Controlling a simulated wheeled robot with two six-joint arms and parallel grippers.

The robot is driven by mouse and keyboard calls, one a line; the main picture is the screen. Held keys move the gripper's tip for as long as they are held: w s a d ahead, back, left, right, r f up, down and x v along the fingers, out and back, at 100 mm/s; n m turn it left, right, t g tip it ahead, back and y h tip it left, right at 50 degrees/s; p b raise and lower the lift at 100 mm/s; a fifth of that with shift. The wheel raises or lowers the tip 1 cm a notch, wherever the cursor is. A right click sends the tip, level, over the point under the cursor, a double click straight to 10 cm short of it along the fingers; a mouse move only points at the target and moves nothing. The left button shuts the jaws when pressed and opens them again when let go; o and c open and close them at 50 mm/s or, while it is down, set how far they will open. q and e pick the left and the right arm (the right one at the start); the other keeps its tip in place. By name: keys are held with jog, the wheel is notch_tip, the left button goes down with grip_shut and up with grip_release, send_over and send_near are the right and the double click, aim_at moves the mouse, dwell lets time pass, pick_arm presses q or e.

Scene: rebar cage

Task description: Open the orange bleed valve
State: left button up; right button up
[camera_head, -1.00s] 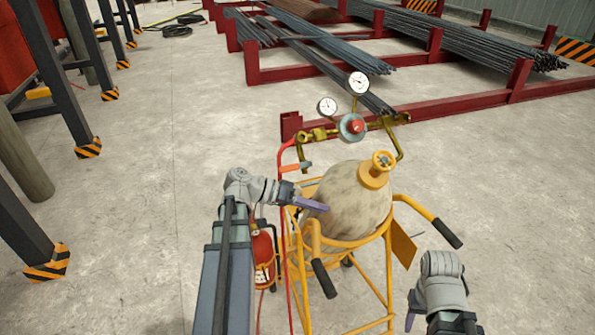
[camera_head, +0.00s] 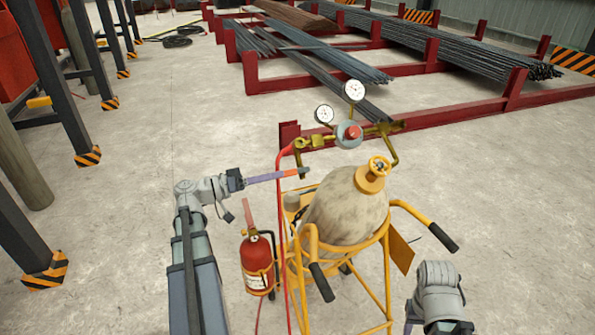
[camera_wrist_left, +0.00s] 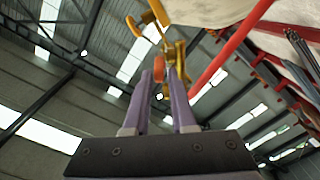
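The orange bleed valve (camera_head: 297,172) is a small orange lever near the red hose, left of the gas cylinder (camera_head: 345,208) and below the gauges. My left gripper (camera_head: 292,174) points right with its purple fingertips at the lever; in the head view they overlap it. In the left wrist view, the two purple fingers (camera_wrist_left: 160,80) stand apart, with the orange lever (camera_wrist_left: 158,66) showing in line with the gap between their tips. Whether they touch it I cannot tell. My right gripper (camera_head: 408,327) is mostly cut off at the bottom edge.
The yellow cart (camera_head: 388,262) holds the cylinder, its black-gripped handles sticking out. Two gauges (camera_head: 354,91) and a regulator with a red knob (camera_head: 351,132) sit above. A red extinguisher (camera_head: 257,262) hangs left, below my arm.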

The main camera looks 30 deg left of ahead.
aim_at(295, 171)
pick_arm(q)
jog(key=x, duration=0.7)
jog(key=shift+w, duration=0.15)
grip_shut()
dwell(1.2)
